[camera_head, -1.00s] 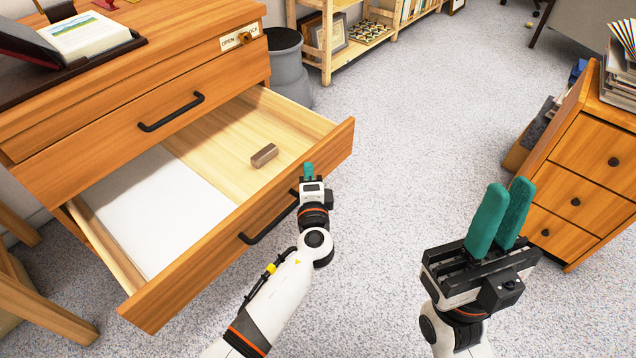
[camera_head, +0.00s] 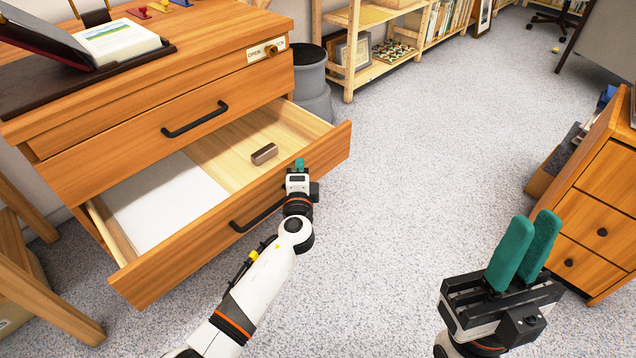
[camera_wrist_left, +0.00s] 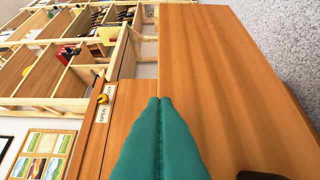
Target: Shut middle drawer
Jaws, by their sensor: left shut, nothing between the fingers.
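The open drawer (camera_head: 240,215) sticks out of the wooden cabinet, below a closed drawer (camera_head: 120,145) with a black handle. A white sheet and a small brown block (camera_head: 264,153) lie inside it. My left gripper (camera_head: 299,164) is shut and empty at the outer side of the open drawer's front, right of its handle (camera_head: 258,215). In the left wrist view its green fingertips (camera_wrist_left: 160,100) lie close against the wooden front (camera_wrist_left: 215,85); contact cannot be told for sure. My right gripper (camera_head: 532,217) is held over the floor, away from the cabinet; its finger gap is unclear.
A grey bin (camera_head: 312,85) stands behind the cabinet's right side. A wooden shelf (camera_head: 350,60) is at the back. A small drawer unit (camera_head: 595,215) stands at the right. The carpet (camera_head: 430,150) between is clear.

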